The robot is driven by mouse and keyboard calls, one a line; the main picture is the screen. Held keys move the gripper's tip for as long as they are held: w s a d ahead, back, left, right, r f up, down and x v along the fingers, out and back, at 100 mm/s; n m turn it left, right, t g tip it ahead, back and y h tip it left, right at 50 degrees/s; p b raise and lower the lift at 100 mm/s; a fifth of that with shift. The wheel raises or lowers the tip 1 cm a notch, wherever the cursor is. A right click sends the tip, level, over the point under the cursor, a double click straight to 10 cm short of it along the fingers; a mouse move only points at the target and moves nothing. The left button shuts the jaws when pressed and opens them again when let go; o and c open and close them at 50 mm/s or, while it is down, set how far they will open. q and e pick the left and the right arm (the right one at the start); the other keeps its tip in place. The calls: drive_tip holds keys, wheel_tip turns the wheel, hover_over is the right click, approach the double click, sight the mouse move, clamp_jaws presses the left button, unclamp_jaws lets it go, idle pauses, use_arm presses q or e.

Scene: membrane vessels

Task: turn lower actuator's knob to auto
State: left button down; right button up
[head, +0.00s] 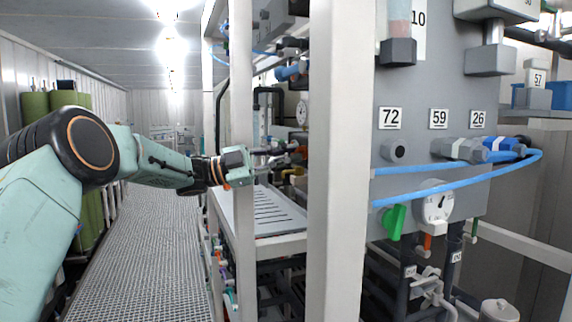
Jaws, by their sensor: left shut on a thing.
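My left arm reaches in from the left, and my left gripper (284,155) is at the rack, just past the near white post. Its dark fingers are shut on a small part among the rack's fittings, most likely the lower actuator's knob. The fingers and fittings hide this part, and its setting cannot be read. A blue and dark fitting (290,72) sits higher on the rack, apart from the gripper. My right gripper is not in view.
A white upright post (338,200) stands close in front, right of the gripper. A grey panel (425,100) with a gauge (437,208), a green handle (394,222) and blue hoses fills the right. A slotted tray (268,212) lies below the gripper. The grated walkway (150,240) is clear.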

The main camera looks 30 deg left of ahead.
use_arm(q)
drive_tip(key=m, duration=0.2)
drive_tip(key=m+g+b, duration=0.1)
drive_tip(key=m, duration=0.1)
drive_tip(key=shift+w+r+g+y, duration=0.1)
drive_tip(key=shift+r+g+y, duration=0.1)
drive_tip(key=shift+g+y, duration=0.1)
drive_tip(key=shift+r+m+g+y+b, duration=0.1)
drive_tip(key=shift+m+g+y+b, duration=0.5)
drive_tip(key=shift+m, duration=1.2)
drive_tip(key=c, duration=1.4)
unclamp_jaws()
drive_tip(key=shift+d, duration=0.1)
drive_tip(key=v, duration=1.2)
drive_tip(key=shift+f, duration=0.25)
